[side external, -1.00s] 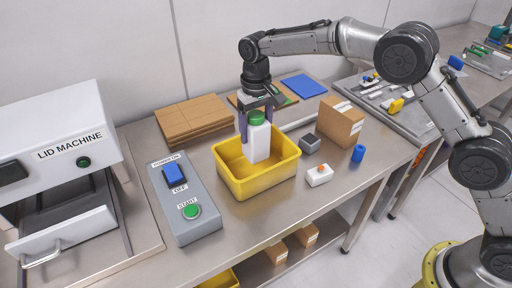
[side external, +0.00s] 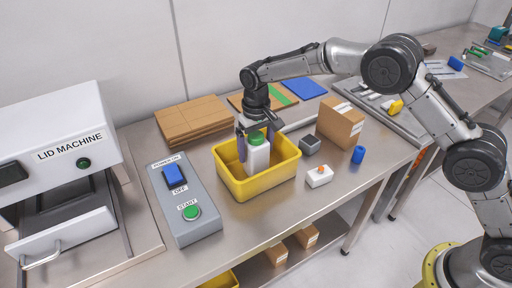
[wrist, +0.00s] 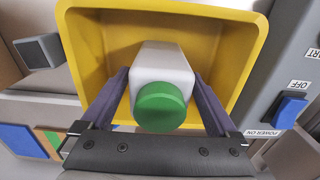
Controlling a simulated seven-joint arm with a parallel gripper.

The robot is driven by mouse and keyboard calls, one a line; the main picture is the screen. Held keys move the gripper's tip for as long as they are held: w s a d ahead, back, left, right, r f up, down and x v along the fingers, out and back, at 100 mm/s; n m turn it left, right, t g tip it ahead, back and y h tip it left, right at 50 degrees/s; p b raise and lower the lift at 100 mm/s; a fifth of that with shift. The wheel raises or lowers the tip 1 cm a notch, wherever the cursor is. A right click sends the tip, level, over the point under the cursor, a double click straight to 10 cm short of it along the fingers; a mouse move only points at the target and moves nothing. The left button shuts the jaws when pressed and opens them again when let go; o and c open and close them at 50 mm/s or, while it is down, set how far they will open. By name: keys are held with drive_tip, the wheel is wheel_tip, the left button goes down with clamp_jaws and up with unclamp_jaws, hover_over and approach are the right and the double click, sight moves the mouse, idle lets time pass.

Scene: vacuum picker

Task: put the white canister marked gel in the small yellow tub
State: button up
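The white canister (side external: 257,160) with a green cap stands upright inside the yellow tub (side external: 266,190). Its mark cannot be read from here. In the wrist view the canister (wrist: 163,60) lies between my two fingers, with the yellow tub (wrist: 82,45) around it. My gripper (side external: 257,154) points down into the tub, and its fingers appear shut on the canister's sides. The tub's near wall hides the canister's base, so I cannot tell whether it touches the floor of the tub.
A grey switch box (side external: 196,215) stands left of the tub, beside the lid machine (side external: 70,150). Flat cardboard (side external: 193,118) lies behind.

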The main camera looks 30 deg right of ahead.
wheel_tip(320, 180, up, 12)
drive_tip(key=shift+r, duration=0.15)
idle(0.7)
drive_tip(key=shift+r, duration=0.1)
drive_tip(key=s+d+r+t, duration=0.3)
drive_tip(key=s+d+r, duration=0.85)
drive_tip(key=s, duration=0.35)
drive_tip(key=s+d+f+t, duration=0.1)
drive_tip(key=s+d+f, duration=0.1)
drive_tip(key=s, duration=0.9)
drive_tip(key=s+d+f+t, duration=0.1)
drive_tip(key=s+d+f, duration=0.2)
drive_tip(key=s, duration=0.8)
drive_tip(key=shift+d+t, duration=0.3)
drive_tip(key=shift+d, duration=0.45)
